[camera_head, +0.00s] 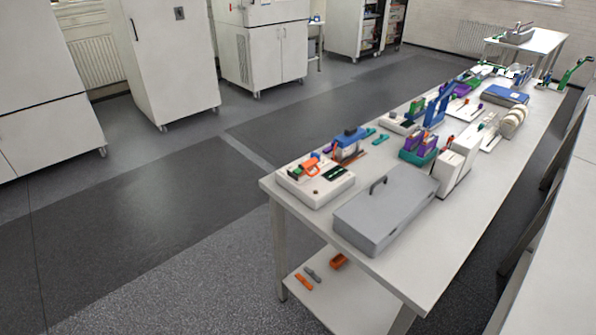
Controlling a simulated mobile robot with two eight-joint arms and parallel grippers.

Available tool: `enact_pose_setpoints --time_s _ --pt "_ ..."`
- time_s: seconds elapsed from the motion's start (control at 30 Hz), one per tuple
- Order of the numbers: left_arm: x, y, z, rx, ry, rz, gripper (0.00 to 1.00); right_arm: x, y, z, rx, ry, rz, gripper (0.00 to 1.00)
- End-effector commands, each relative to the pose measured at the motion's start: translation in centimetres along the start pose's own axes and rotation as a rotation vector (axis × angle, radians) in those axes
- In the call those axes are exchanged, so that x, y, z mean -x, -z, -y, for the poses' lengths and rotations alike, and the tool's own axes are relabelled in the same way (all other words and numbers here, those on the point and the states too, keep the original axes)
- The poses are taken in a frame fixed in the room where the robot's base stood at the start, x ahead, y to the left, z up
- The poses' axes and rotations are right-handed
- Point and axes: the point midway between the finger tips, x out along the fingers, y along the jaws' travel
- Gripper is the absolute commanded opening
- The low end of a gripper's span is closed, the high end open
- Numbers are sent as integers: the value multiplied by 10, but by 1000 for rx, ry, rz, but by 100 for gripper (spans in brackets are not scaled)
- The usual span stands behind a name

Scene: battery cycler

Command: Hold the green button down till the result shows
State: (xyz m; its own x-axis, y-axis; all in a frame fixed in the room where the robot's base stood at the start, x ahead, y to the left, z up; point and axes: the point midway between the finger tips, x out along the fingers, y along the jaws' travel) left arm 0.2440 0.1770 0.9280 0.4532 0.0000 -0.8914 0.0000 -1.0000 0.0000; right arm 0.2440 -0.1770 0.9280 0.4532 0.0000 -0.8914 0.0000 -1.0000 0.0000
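Neither of my grippers is in view. A white box-shaped device (314,192) sits at the near left corner of the long bench. It has a dark green panel on its top, an orange part and small coloured parts. A second low white device (397,124) with an upright green piece stands farther along the bench's left edge. I cannot make out for certain which part is the green button, or any result, at this distance.
The long white bench (440,235) runs away to the upper right. A grey case (385,212) with a handle lies near its front. Coloured tools and devices crowd its far part. White cabinets (170,55) line the back left. The dark floor (150,215) left of the bench is clear.

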Motion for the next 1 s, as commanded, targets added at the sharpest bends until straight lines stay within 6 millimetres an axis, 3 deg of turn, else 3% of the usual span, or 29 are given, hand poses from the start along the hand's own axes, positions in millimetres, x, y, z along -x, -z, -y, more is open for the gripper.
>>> enact_pose_setpoints --time_s 0.07,0.5,1.0 --pt "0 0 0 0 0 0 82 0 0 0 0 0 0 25" --pt "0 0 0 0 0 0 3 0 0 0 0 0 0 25" --pt "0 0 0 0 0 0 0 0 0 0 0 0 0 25"
